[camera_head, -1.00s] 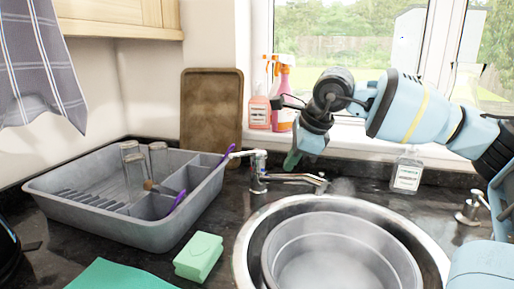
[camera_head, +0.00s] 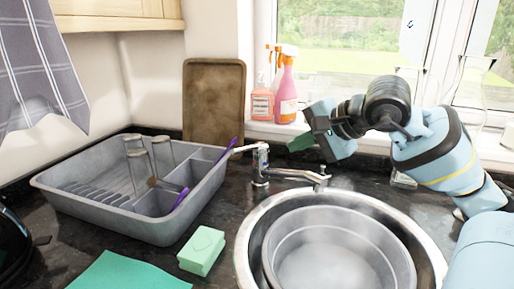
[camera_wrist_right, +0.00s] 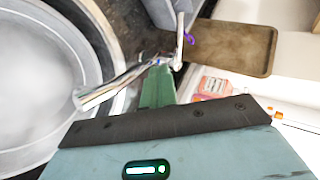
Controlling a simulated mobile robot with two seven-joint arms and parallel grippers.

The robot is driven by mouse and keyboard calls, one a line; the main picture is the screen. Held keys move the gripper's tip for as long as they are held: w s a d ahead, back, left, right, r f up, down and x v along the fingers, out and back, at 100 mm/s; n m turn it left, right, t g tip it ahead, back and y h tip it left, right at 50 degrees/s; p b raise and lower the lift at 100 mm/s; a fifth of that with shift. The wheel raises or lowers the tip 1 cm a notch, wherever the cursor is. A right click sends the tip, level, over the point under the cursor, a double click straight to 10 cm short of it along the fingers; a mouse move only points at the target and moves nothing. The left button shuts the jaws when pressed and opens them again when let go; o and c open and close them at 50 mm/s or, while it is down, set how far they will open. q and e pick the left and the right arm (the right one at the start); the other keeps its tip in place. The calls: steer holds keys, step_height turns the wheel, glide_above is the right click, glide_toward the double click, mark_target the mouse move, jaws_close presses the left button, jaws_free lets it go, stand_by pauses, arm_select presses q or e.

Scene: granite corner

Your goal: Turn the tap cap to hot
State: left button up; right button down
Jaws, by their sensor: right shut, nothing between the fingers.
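The chrome tap (camera_head: 260,170) stands behind the round sink, its spout reaching right over the rim. Its cap (camera_head: 261,150) is on top, with a pale lever pointing left. My right gripper (camera_head: 297,143) is shut and empty, just right of the cap and apart from it in the head view. In the right wrist view the green fingers (camera_wrist_right: 158,82) point at the tap body, and the spout (camera_wrist_right: 108,88) runs to the left. The fingertips lie close to the tap there; I cannot tell whether they touch. My left gripper is not in view.
A steaming grey basin (camera_head: 335,250) sits in the sink. A grey dish rack (camera_head: 110,215) with glasses is on the left. A green sponge (camera_head: 202,250) lies in front. Spray bottles (camera_head: 286,92) stand on the sill, and a brown tray (camera_head: 213,105) leans on the wall.

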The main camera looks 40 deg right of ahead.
mark_target(243, 148)
steer(key=w+r+p+x, duration=0.1)
steer(key=r+p+x, duration=0.1)
steer(key=x, duration=1)
steer(key=shift+w+p, duration=0.6)
steer(key=shift+p, duration=0.15)
steer(key=shift+a, duration=0.1)
steer(key=shift+w+a, duration=0.45)
steer(key=shift+w, duration=0.3)
steer(key=shift+w+a, duration=0.25)
steer(key=shift+w, duration=0.55)
steer(key=shift+f, duration=0.1)
